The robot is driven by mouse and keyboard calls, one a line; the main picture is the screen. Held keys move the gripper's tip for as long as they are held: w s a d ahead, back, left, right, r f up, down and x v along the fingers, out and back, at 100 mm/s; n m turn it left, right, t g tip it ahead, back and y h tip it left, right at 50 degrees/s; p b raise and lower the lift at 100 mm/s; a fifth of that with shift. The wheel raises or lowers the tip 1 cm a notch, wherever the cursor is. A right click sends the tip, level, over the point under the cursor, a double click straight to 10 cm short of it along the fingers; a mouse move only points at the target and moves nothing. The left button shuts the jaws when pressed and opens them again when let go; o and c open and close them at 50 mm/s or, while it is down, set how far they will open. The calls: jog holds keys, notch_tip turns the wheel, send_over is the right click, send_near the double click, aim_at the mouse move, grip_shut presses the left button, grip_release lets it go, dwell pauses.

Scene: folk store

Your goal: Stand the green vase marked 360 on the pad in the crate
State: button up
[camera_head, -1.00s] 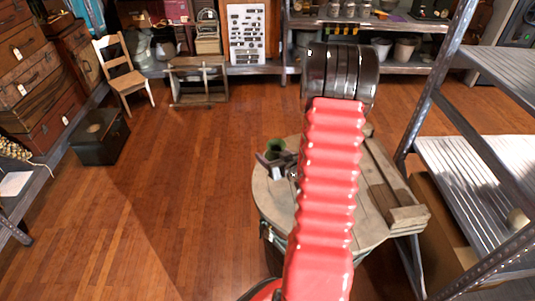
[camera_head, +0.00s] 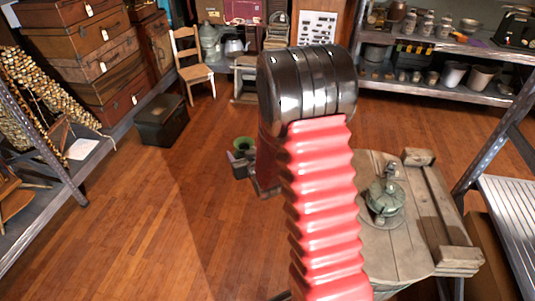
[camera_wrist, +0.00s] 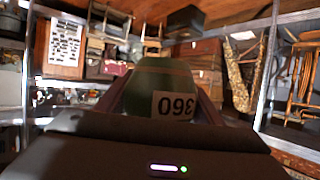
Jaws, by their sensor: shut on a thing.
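My gripper (camera_head: 243,161) is shut on the green vase (camera_head: 244,143), held out over the floor to the left of the round table. The vase's green mouth shows at the top in the head view; my arm hides part of the gripper. In the wrist view, the vase (camera_wrist: 160,80) sits between the two fingers of my gripper (camera_wrist: 160,92). Its white label reads 360, upside down in that view. A weathered wooden crate (camera_head: 437,222) lies on the right side of the table; I cannot make out the pad in it.
The round wooden table (camera_head: 400,262) is partly behind my arm. A greenish metal pot or lamp (camera_head: 385,199) stands on it, left of the crate. A metal shelf (camera_head: 515,215) stands close on the right. The floor at left is open, with a dark chest (camera_head: 161,120) farther back.

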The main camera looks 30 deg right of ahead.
jog(key=w+a+r+y, duration=0.1)
jog(key=a, duration=1.1)
jog(key=shift+w+r+n, duration=0.25)
jog(key=shift+r+n, duration=0.05)
jog(key=shift+s, duration=0.15)
